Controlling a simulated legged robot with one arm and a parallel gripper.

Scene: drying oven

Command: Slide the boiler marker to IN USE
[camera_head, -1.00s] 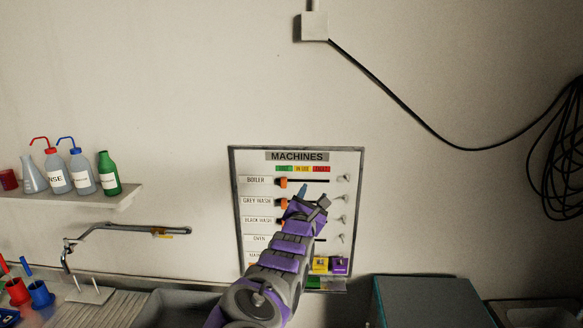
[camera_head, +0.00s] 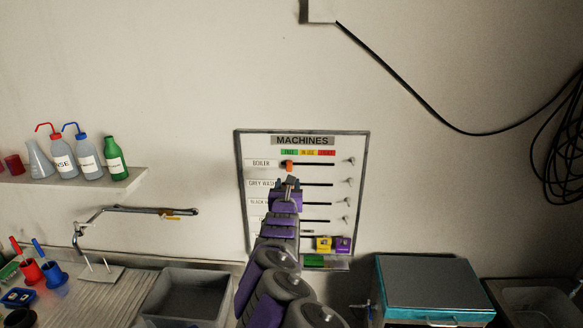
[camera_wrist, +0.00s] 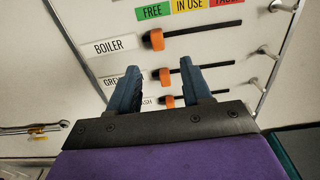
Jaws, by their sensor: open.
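The MACHINES board (camera_head: 360,150) hangs on the wall with a row of status labels: green FREE (camera_wrist: 153,10), yellow IN USE (camera_wrist: 189,5) and red at the right. The orange boiler marker (camera_wrist: 157,40) sits at the left end of its dark slot, below FREE and beside the BOILER label (camera_wrist: 115,46); it also shows in the head view (camera_head: 287,164). My gripper (camera_wrist: 163,78) is open and empty, its two blue fingers pointing at the board just below the boiler marker, apart from it. In the head view my arm hides the lower rows' markers.
Other orange markers, including the grey wash one (camera_wrist: 165,77), sit close below on their slots. Pegs (camera_wrist: 280,6) line the board's right side. A yellow box and a purple box (camera_head: 343,244) are at the board's lower right. A shelf with bottles (camera_head: 90,163) is at left.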

